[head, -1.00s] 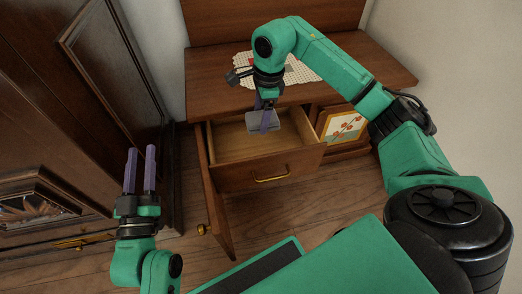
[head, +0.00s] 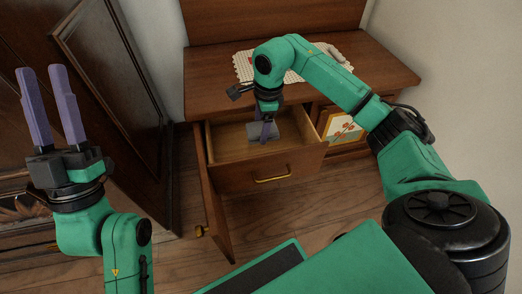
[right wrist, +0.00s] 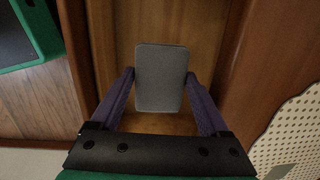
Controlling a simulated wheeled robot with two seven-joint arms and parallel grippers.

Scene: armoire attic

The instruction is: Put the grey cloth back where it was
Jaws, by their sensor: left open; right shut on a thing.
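The grey cloth (head: 254,131), a small flat folded rectangle, is at the open drawer (head: 240,180) of the wooden cabinet. My right gripper (head: 268,141) reaches down over the drawer and is shut on the cloth. In the right wrist view the cloth (right wrist: 160,85) sits between the two purple fingers, with the drawer's wooden inside behind it. I cannot tell whether the cloth touches the drawer floor. My left gripper (head: 46,70) is open and empty, at the far left in front of the dark armoire.
A white dotted mat (head: 243,67) lies on the cabinet top (head: 210,92), partly hidden by my right arm. A framed flower picture (head: 342,129) stands right of the drawer. A cabinet door (head: 214,205) hangs open below the drawer's left side. The armoire (head: 120,110) stands left.

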